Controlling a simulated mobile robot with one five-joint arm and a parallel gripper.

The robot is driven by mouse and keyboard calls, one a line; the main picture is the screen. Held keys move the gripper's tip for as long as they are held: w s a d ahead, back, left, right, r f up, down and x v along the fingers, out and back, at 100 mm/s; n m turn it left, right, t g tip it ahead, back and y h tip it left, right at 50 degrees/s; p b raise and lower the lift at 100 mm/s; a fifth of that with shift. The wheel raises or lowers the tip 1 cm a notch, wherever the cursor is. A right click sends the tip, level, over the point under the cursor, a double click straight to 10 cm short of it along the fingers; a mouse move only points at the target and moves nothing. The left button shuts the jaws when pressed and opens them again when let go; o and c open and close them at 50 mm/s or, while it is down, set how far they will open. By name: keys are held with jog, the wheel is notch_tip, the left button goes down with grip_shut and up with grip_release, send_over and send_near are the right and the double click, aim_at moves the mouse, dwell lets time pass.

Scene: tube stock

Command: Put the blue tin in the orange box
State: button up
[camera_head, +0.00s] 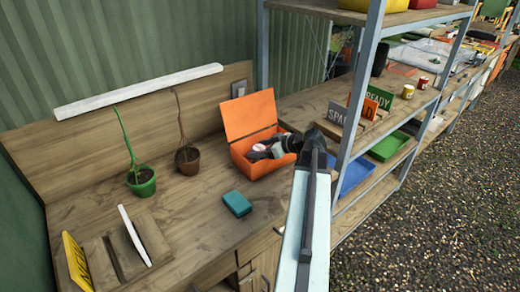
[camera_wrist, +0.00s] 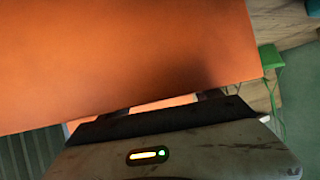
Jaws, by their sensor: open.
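The orange box (camera_head: 262,167) stands on the wooden bench with its lid (camera_head: 250,114) raised at the back. A small teal-blue block (camera_head: 238,204) lies on the bench in front of the box and to its left; it is the only blue, tin-like thing I make out on the bench top. My gripper (camera_head: 262,152) is open at the mouth of the orange box and hides much of its inside. I cannot tell what lies in the box. In the wrist view the orange lid (camera_wrist: 120,55) fills most of the picture, close to my gripper, and the fingertips are hidden.
A slotted wooden stand (camera_head: 125,257) is at the front left. A metal shelf post (camera_head: 361,85) rises to the right, beside shelves with signs, tins and trays.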

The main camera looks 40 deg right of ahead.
jog(key=shift+r, duration=0.3)
jog(key=p+v, duration=0.6)
jog(key=v, duration=0.6)
jog(key=shift+f, duration=0.2)
